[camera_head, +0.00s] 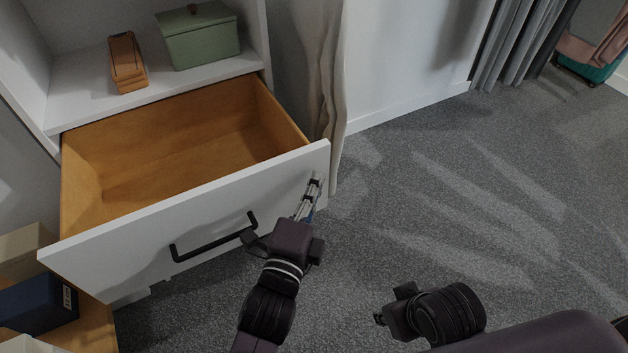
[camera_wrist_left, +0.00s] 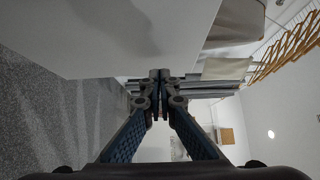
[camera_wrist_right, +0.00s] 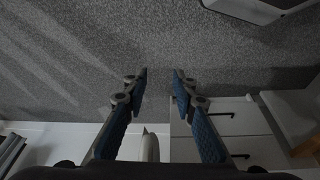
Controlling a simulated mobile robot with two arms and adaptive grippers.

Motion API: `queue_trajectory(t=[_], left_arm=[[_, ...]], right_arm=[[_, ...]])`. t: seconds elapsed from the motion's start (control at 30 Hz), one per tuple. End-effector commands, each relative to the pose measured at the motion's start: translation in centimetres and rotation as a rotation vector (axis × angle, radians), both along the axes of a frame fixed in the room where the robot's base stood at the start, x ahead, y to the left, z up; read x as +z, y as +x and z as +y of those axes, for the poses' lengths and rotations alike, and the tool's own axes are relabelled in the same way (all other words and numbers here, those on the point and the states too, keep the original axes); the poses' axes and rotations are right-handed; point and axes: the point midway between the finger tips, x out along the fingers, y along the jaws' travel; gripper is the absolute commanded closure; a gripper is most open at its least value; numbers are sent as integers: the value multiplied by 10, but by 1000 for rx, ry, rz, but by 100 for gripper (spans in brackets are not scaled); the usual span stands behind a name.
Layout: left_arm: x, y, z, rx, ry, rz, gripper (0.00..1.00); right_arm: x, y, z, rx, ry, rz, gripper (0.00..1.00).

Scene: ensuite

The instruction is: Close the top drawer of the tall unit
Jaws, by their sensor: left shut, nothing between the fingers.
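The top drawer (camera_head: 180,215) of the white tall unit (camera_head: 90,75) is pulled well out and looks empty, with a wooden inside and a white front. Its black bar handle (camera_head: 215,238) is on the front face. My left gripper (camera_head: 314,184) is shut and empty, at the right end of the drawer front; I cannot tell if it touches. In the left wrist view the closed fingertips (camera_wrist_left: 160,75) are close to the white panel (camera_wrist_left: 130,35). In the right wrist view my right gripper (camera_wrist_right: 160,75) is open and empty above the carpet, away from the drawer.
A green box (camera_head: 200,38) and an orange-brown object (camera_head: 127,62) sit on the shelf above the drawer. A second open drawer (camera_head: 95,325) with boxes is at lower left. A curtain (camera_head: 330,90) hangs right of the unit. Grey carpet (camera_head: 450,190) lies free to the right.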

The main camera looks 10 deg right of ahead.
Motion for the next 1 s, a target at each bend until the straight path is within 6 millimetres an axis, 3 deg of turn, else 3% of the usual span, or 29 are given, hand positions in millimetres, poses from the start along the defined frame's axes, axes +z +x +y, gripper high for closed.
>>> queue_trajectory(t=[0.57, 0.73, 1.0], left_arm=[[0, 9, 3, 0, 0, 1, 100], [2, 22, 8, 1, 2, -1, 100], [4, 73, 25, 2, 6, -3, 100]], right_arm=[[0, 0, 0, 0, 0, 0, 75], [7, 1, 0, 0, 1, -4, 75], [-57, 14, 3, 3, -1, 34, 75]])
